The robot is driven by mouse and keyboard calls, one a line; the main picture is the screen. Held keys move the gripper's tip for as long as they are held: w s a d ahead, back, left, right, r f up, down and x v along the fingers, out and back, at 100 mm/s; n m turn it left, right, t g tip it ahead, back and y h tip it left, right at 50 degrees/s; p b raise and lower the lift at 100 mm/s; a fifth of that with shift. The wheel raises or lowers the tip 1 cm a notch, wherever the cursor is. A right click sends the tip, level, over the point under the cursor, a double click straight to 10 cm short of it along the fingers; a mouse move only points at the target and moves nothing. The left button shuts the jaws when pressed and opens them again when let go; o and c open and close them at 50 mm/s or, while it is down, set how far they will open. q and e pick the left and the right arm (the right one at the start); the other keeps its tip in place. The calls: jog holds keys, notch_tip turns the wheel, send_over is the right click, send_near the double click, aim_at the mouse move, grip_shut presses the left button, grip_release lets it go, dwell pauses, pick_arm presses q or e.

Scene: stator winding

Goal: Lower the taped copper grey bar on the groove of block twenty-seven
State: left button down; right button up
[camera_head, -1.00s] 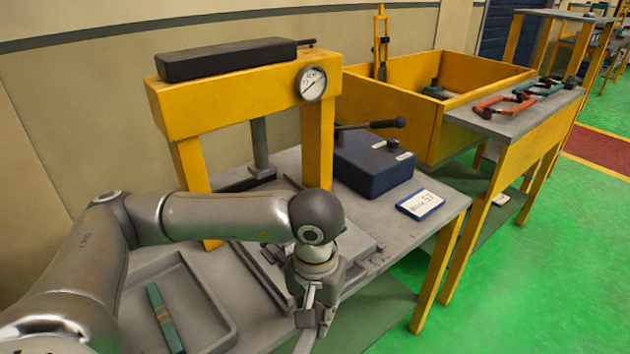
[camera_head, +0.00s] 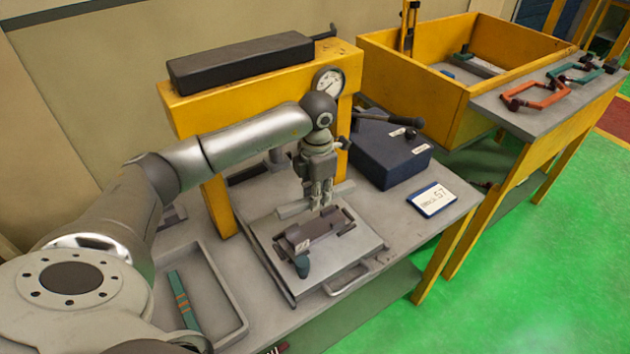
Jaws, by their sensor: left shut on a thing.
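My left gripper (camera_head: 317,205) points down over the bench and is shut on a light grey bar (camera_head: 291,210). The bar lies level crosswise, its ends showing on both sides of the fingers. Just in front of it and apparently below is a dark brown-grey block (camera_head: 320,234) on a grey plate (camera_head: 362,247). A small pale tag (camera_head: 302,246) is on the block, its number too small to read. Tape on the bar cannot be made out, and the fingers hide its middle. Whether bar and block touch is unclear. My right gripper is out of view.
A teal knob (camera_head: 302,267) stands at the block's near end. A grey tray (camera_head: 235,318) at left holds a green bar with orange bands (camera_head: 183,299). A yellow press frame (camera_head: 220,205) with a gauge (camera_head: 329,81) stands behind. A dark blue box (camera_head: 390,155) is at right.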

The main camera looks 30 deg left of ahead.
pick_arm(q)
jog(key=shift+a+r+n, duration=0.15)
jog(key=shift+a+n, duration=0.15)
jog(key=shift+n, duration=0.2)
jog(key=shift+f, duration=0.4)
jog(key=shift+w+f+b, duration=0.1)
jog(key=shift+f+b, duration=1.05)
jog(key=shift+f, duration=0.25)
jog(key=shift+f+b, duration=0.55)
jog(key=shift+f, duration=0.3)
jog(key=shift+r, duration=0.15)
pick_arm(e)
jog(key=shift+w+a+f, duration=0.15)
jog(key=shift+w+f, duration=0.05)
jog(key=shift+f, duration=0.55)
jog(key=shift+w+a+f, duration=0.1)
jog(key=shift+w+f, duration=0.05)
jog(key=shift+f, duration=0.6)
pick_arm(q)
jog(key=shift+f+b, duration=0.3)
jog(key=shift+f, duration=0.05)
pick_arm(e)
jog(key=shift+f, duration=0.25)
